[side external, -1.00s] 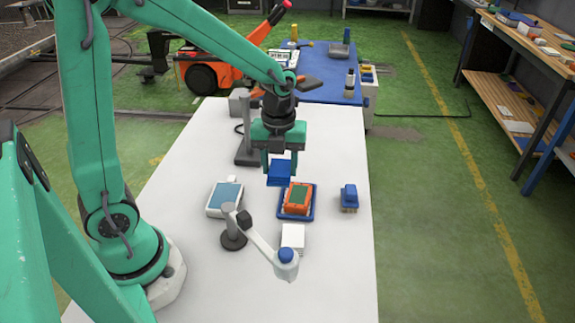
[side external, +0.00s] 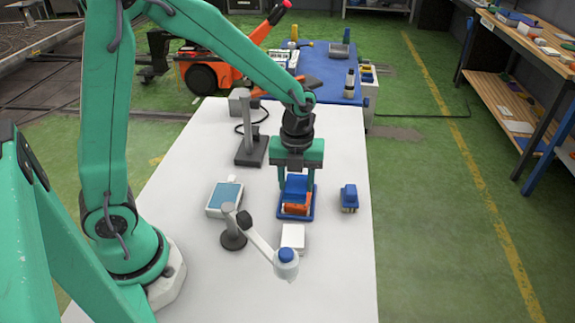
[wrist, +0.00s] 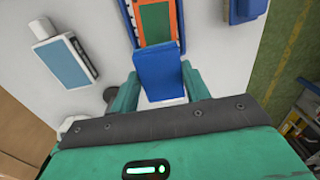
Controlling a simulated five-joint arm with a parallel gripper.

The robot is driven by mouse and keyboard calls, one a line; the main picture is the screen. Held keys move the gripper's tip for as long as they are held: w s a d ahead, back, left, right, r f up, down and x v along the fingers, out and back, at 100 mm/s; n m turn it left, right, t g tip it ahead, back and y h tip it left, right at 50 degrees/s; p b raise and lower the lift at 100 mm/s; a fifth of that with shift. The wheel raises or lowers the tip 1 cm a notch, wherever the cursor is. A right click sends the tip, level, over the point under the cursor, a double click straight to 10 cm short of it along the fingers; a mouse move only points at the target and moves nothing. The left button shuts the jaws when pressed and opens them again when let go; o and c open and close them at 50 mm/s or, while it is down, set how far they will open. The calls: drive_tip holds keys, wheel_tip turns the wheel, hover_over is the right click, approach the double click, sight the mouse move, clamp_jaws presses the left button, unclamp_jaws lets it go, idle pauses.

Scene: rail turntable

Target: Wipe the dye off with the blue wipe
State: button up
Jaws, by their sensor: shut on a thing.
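My gripper (side external: 297,182) is shut on the blue wipe (side external: 296,190), a blue block-like pad. In the wrist view the wipe (wrist: 160,77) sits between the two green fingers. I cannot tell whether the wipe touches the panel. No dye mark can be told apart from the green panel.
A device with a blue-grey screen (side external: 225,197) lies left of the tray. A blue brush-like thing (side external: 349,197) stands to the right. A white block (side external: 293,236) and a lamp-like arm with a blue cap (side external: 285,256) are nearer. A grey stand (side external: 251,151) rises behind.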

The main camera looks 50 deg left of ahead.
sight(295, 206)
wheel_tip(295, 206, down, 4)
drive_tip(key=shift+f, duration=0.1)
drive_tip(key=shift+w+a+f, duration=0.2)
drive_tip(key=shift+c, duration=0.2)
drive_tip(key=shift+w+a+f, duration=0.15)
drive_tip(key=shift+w+a, duration=0.6)
drive_tip(key=shift+w, duration=0.15)
drive_tip(key=shift+w+a, duration=1.75)
drive_tip(key=shift+w, duration=0.3)
drive_tip(key=shift+s+d, duration=1.4)
drive_tip(key=shift+s, duration=0.25)
drive_tip(key=shift+s+d, duration=1.35)
drive_tip(key=shift+s, duration=0.25)
drive_tip(key=shift+w+r, duration=0.1)
drive_tip(key=shift+r, duration=4)
